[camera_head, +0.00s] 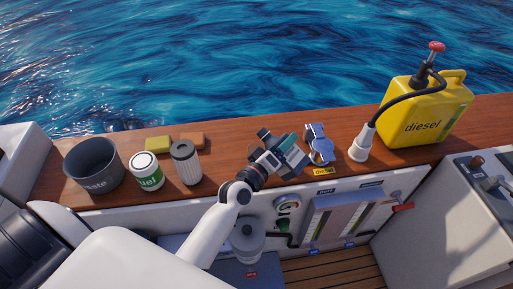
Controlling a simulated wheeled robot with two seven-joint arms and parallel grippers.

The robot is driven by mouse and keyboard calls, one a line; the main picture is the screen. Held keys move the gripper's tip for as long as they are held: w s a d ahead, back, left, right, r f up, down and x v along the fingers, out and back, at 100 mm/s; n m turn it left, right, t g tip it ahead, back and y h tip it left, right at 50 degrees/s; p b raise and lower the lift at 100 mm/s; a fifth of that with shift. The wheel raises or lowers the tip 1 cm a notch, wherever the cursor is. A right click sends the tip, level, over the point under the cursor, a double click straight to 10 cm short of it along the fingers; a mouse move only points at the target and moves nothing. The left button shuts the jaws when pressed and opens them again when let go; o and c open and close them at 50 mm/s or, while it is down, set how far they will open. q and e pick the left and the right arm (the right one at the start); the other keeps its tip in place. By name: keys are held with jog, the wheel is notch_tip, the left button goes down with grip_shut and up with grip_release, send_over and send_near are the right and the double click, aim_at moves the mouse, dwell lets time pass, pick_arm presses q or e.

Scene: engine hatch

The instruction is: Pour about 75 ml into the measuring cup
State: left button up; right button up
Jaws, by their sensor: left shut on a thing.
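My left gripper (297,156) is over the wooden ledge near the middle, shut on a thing. That thing is mostly hidden by the gripper; a blue and silver piece (319,146) shows at its fingertips. The yellow diesel can (424,110) stands upright at the right, with a red-knobbed pump (437,47) on top. Its black hose (388,103) curves down to a white, cup-like piece (361,145) on the ledge, right of my gripper. I cannot tell whether that is the measuring cup, and no liquid level shows. My right gripper is not in view.
A dark waste bucket (93,167), a white and green fuel tin (147,171), a pleated filter (186,164) and two sponges (158,144) stand on the left of the ledge. Water is behind.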

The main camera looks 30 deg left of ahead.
aim_at(288, 134)
pick_arm(q)
jog(key=shift+a+r+m, duration=0.2)
jog(key=shift+m, duration=0.6)
jog(key=r+m+p, duration=0.1)
jog(key=m+p, duration=0.1)
jog(key=r+m+p, duration=0.1)
jog(key=m+p, duration=0.1)
jog(key=r+m+p, duration=0.1)
jog(key=m+p, duration=0.1)
jog(key=shift+d+m, duration=0.3)
jog(key=shift+d, duration=0.05)
jog(key=shift+d+f+m, duration=0.2)
jog(key=shift+f+m, duration=0.1)
jog(key=shift+m, duration=0.3)
jog(key=shift+s+d+f+m+p, duration=0.15)
jog(key=shift+f+m+p, duration=0.1)
jog(key=shift+m, duration=0.45)
jog(key=shift+w+d+f+m+p, duration=0.15)
jog(key=shift+m+p, duration=0.1)
jog(key=shift+m, duration=0.45)
jog(key=shift+s, duration=0.1)
jog(key=shift+a, duration=0.1)
